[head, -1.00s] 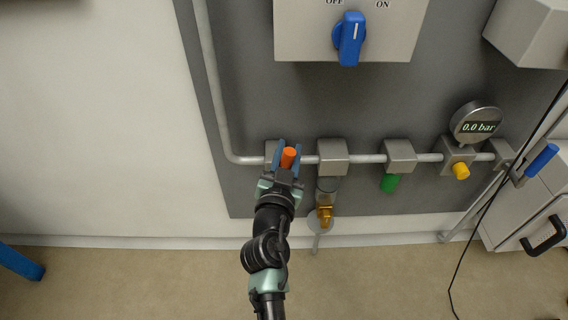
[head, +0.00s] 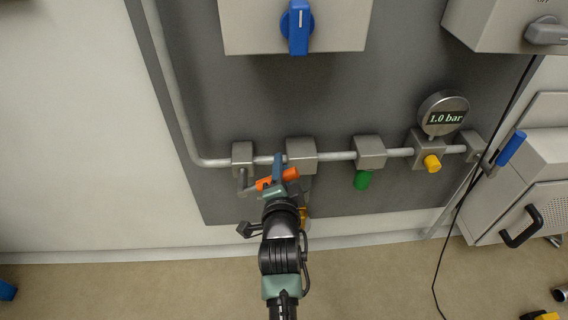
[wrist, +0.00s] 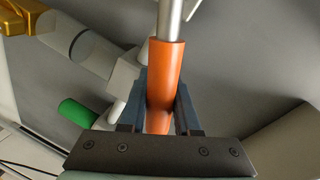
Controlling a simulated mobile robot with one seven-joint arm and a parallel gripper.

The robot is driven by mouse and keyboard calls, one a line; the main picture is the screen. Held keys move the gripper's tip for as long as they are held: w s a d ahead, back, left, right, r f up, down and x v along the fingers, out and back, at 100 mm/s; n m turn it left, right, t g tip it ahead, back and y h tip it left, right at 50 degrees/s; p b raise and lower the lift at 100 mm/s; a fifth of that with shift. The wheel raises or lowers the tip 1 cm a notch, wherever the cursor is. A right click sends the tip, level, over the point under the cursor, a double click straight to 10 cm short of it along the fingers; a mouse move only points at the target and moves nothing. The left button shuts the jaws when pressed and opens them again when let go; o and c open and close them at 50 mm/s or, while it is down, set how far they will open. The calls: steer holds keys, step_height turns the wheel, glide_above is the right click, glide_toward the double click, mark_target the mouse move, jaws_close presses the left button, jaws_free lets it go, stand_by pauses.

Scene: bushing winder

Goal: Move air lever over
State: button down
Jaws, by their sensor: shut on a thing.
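The air lever (head: 264,183) has an orange grip and a grey stem that joins a grey valve block (head: 242,154) on the pipe. In the head view the orange grip lies nearly sideways, pointing right from the stem. My gripper (head: 278,172) is shut on the orange grip. In the wrist view the orange grip (wrist: 167,75) sits between the two dark fingers of my gripper (wrist: 160,112), with its metal stem at the top. The gauge (head: 443,114) on the pipe reads 1.0 bar.
A second grey block (head: 301,156) sits on the pipe close to my gripper. Further right are a green knob (head: 362,180), a yellow knob (head: 432,163) and a blue-handled lever (head: 511,148). A blue switch (head: 298,27) is above. Bare wall lies to the left.

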steer(key=shift+d+f+m+y, duration=0.25)
steer(key=shift+f+m+y, duration=0.05)
steer(key=shift+f+m, duration=0.45)
steer(key=c, duration=0.6)
jaws_free()
steer(key=s+p, duration=0.1)
steer(key=s, duration=0.3)
steer(key=s+r+p, duration=0.1)
steer(key=s+p, duration=0.1)
steer(key=s, duration=0.2)
steer(key=s+r+p, duration=0.1)
steer(key=s+p, duration=0.1)
steer(key=s, duration=0.2)
steer(key=shift+s+a+r, duration=0.2)
steer(key=shift+s+a, duration=0.2)
